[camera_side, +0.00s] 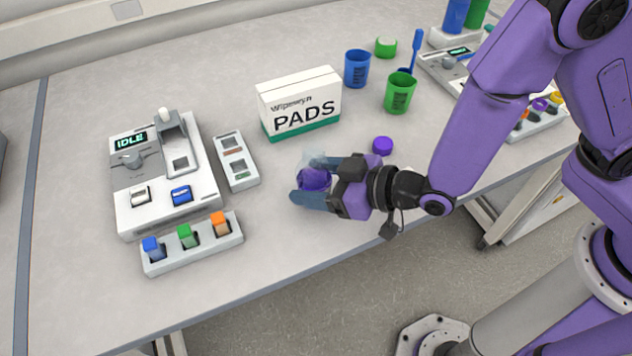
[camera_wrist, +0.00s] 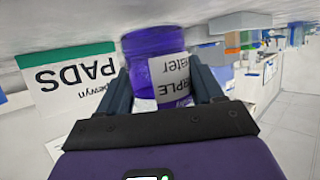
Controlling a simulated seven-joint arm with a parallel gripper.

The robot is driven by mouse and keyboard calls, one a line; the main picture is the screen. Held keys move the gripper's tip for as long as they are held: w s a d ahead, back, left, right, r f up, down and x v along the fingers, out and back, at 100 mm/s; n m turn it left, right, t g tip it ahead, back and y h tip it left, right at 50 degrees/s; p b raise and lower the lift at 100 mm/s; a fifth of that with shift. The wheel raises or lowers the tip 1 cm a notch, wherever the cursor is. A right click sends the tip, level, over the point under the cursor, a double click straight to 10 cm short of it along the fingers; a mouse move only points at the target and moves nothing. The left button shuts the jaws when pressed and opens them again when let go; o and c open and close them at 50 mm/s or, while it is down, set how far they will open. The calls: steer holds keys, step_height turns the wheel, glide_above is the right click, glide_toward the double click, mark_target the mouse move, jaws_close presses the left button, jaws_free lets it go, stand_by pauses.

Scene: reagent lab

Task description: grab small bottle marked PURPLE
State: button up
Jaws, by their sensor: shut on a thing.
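The small bottle marked PURPLE (camera_side: 314,179) is between the fingers of my gripper (camera_side: 312,183) in the side view. It holds purple contents and its upper part looks clear. In the wrist view the purple bottle (camera_wrist: 150,48) carries a white label, upside down in the picture, reading "...PLE" and "...ater". My gripper (camera_wrist: 162,85) is shut on the bottle, one dark finger on each side of it. I cannot tell whether the bottle touches the table.
A purple cap (camera_side: 382,146) lies on the table behind my gripper. The PADS box (camera_side: 301,103) stands behind the bottle. A white IDLE device (camera_side: 160,175), a small tray (camera_side: 236,162) and a vial rack (camera_side: 193,243) are at left. Blue (camera_side: 357,68) and green (camera_side: 399,93) cups stand behind.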

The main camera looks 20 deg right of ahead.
steer(key=shift+r, duration=0.8)
steer(key=w+r+v, duration=0.2)
steer(key=r+v, duration=0.1)
steer(key=v, duration=1.3)
steer(key=shift+d+r, duration=0.2)
steer(key=shift+r, duration=0.05)
